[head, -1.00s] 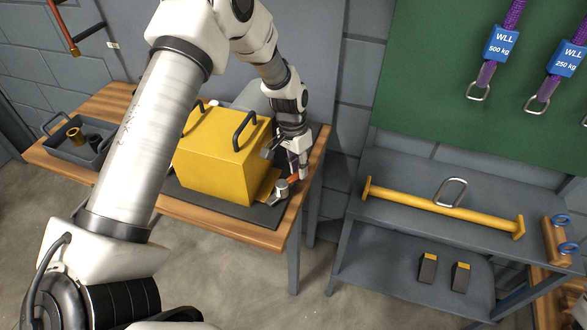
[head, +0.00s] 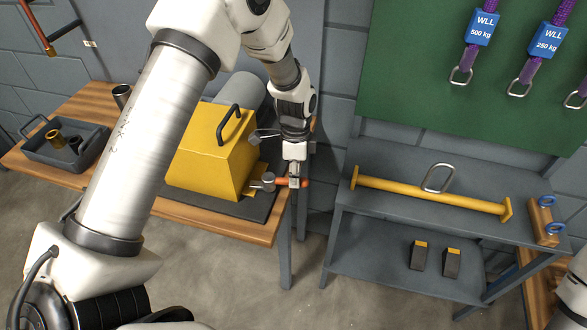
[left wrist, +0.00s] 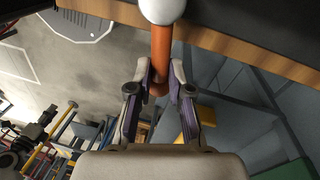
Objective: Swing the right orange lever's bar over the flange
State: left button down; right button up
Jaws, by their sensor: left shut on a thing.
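The yellow casing (head: 208,160) stands on a dark mat on the wooden table. The right orange lever (head: 304,183) is at its lower right, beside the yellow flange (head: 256,193). Its grey rounded head (head: 267,181) is at the flange, and its orange handle points right, past the table edge. My left gripper (head: 295,182) comes down from above and is shut on the handle. In the left wrist view, the orange handle (left wrist: 161,48) lies between the two fingers. I cannot tell how far the bar reaches over the flange. My right gripper is not in view.
A grey tray (head: 40,152) with small parts stands at the table's left. A grey shelf bench at right holds a yellow beam (head: 425,193) with a metal loop. Free floor lies in front, with a gap between table and bench.

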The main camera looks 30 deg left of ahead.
pick_arm(q)
jog(key=shift+s+d+f+m, duration=0.15)
jog(key=shift+s+m, duration=0.2)
jog(key=shift+m, duration=0.25)
jog(key=shift+s+d+r+m, duration=0.1)
jog(key=shift+s+m, duration=0.25)
jog(key=shift+m, duration=0.25)
jog(key=c, duration=1.1)
grip_release()
jog(key=shift+f, duration=0.1)
jog(key=shift+o, duration=0.2)
jog(key=shift+d, duration=0.1)
jog(key=shift+w+r, duration=0.1)
jog(key=shift+r, duration=0.1)
notch_tip(320, 180, up, 12)
jog(key=w, duration=0.1)
jog(key=shift+w+a+f, duration=0.2)
jog(key=shift+w+f, duration=0.05)
jog(key=shift+w, duration=0.15)
